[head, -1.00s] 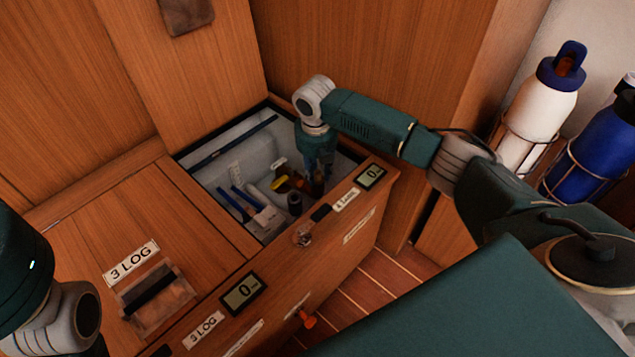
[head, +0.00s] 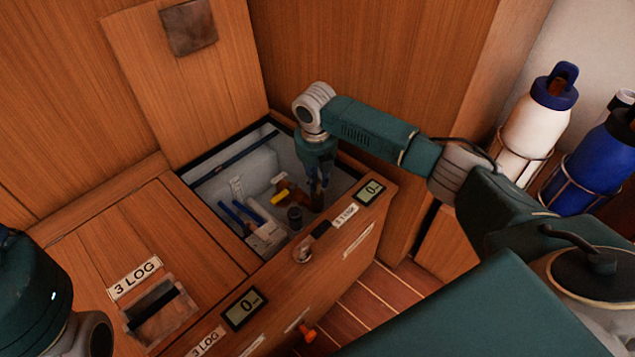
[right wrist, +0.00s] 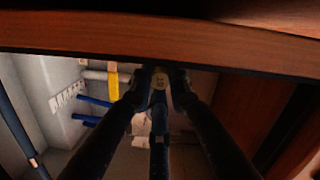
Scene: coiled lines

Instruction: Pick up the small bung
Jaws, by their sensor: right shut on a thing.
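My right gripper (head: 318,197) reaches down into the open locker (head: 206,170) at its right front. My left gripper is out of view; only part of my left arm shows at the left edge.
In the locker lie a yellow-ended thing (head: 280,194), blue-handled tools (head: 236,217) and a white block (head: 264,237). The wooden front rim (head: 290,259) is close to my right gripper. A raised lid (head: 182,85) stands behind. Bottles (head: 533,122) stand in racks at right.

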